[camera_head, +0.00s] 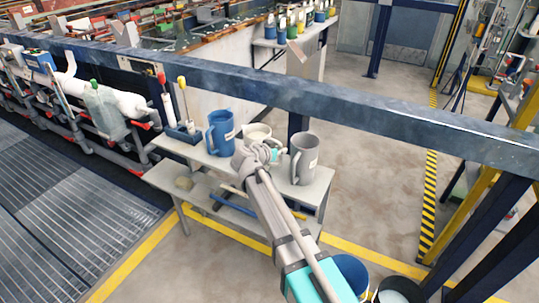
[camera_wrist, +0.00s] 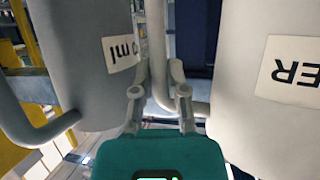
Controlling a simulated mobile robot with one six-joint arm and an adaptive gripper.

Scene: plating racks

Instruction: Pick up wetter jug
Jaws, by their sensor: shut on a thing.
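The wetter jug is the off-white jug (camera_head: 257,131) in the middle of the small bench in the head view, partly hidden by my arm. In the wrist view it is the pale jug (camera_wrist: 240,75) on the right, with an upside-down label ending in "ER"; the rest of the word is out of frame. My gripper (camera_wrist: 159,85) is shut on this jug's handle, one finger on each side. In the head view my gripper (camera_head: 272,152) is between the off-white jug and the grey jug. I cannot tell whether the jug is clear of the bench.
A grey jug (camera_head: 304,158) stands close on the right, also seen on the left in the wrist view (camera_wrist: 80,60). A blue jug (camera_head: 220,133) stands on the left. A blue beam (camera_head: 350,103) runs behind the bench. Buckets (camera_head: 352,272) stand on the floor.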

